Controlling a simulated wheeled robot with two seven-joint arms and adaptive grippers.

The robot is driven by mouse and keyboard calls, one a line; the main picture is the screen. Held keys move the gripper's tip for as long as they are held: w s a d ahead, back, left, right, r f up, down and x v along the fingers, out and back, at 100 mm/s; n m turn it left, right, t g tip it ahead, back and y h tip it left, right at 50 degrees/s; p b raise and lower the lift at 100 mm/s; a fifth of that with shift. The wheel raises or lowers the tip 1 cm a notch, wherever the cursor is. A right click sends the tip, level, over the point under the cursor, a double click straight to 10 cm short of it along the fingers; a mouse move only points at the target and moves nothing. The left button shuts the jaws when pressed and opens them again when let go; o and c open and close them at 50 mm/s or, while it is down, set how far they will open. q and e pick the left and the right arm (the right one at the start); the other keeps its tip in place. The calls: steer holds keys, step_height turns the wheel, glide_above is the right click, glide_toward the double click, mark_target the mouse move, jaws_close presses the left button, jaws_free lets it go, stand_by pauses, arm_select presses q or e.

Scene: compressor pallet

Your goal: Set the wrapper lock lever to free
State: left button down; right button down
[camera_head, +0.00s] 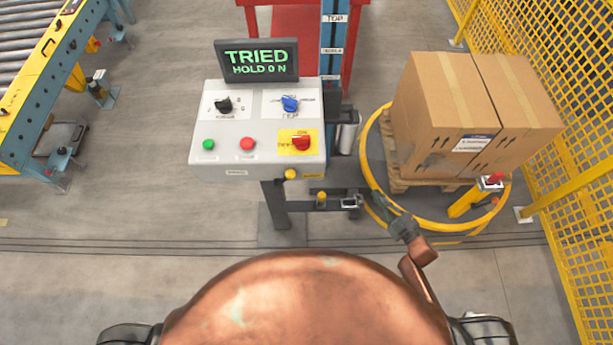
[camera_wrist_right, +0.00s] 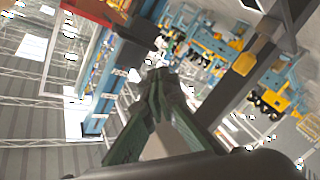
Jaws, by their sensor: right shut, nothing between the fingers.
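I cannot tell for sure which part is the wrapper lock lever. A red-topped handle (camera_head: 491,181) sits on a yellow block (camera_head: 470,199) at the turntable's right edge. On the grey control box (camera_head: 258,172) a red knob (camera_head: 301,143) sits on a yellow plate, its label too small to read fully. My right gripper (camera_head: 378,203) is near the front left of the yellow turntable ring (camera_head: 435,225), right of the console's post and apart from the control box. In the right wrist view its fingers (camera_wrist_right: 155,80) are closed together and empty. My left gripper is out of view.
A screen (camera_head: 257,60) reads "TRIED HOLD 0 N". The box also has a black knob (camera_head: 223,105), a blue knob (camera_head: 290,103) and green and red buttons. Cartons (camera_head: 445,110) stand on a pallet on the turntable. Yellow fencing (camera_head: 560,60) is at right, a conveyor (camera_head: 50,60) at left.

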steer(key=s+a+r+n+g+y, duration=0.1)
steer(key=a+r+n+g+y, duration=0.1)
steer(key=a+r+n+y, duration=0.45)
steer(key=a+r+n+g+y, duration=0.1)
steer(key=a+r+n, duration=0.15)
steer(key=r, duration=0.65)
steer(key=s+a+r+n+g+y+b, duration=0.1)
steer(key=s+a+r+n+g+y, duration=0.3)
steer(key=s+r+n+g, duration=0.4)
steer(key=shift+a+r+n+g+y, duration=0.3)
steer(key=shift+a+r+n+y, duration=0.1)
steer(key=shift+r+n, duration=0.45)
glide_toward(284, 179)
steer(key=a+r, duration=0.1)
steer(key=r, duration=0.1)
steer(key=w+a+r, duration=0.1)
steer(key=a+r, duration=0.1)
steer(key=shift+w+a+p, duration=0.1)
steer(key=shift+a+p, duration=0.05)
steer(key=shift+p, duration=0.15)
steer(key=shift+r, duration=0.1)
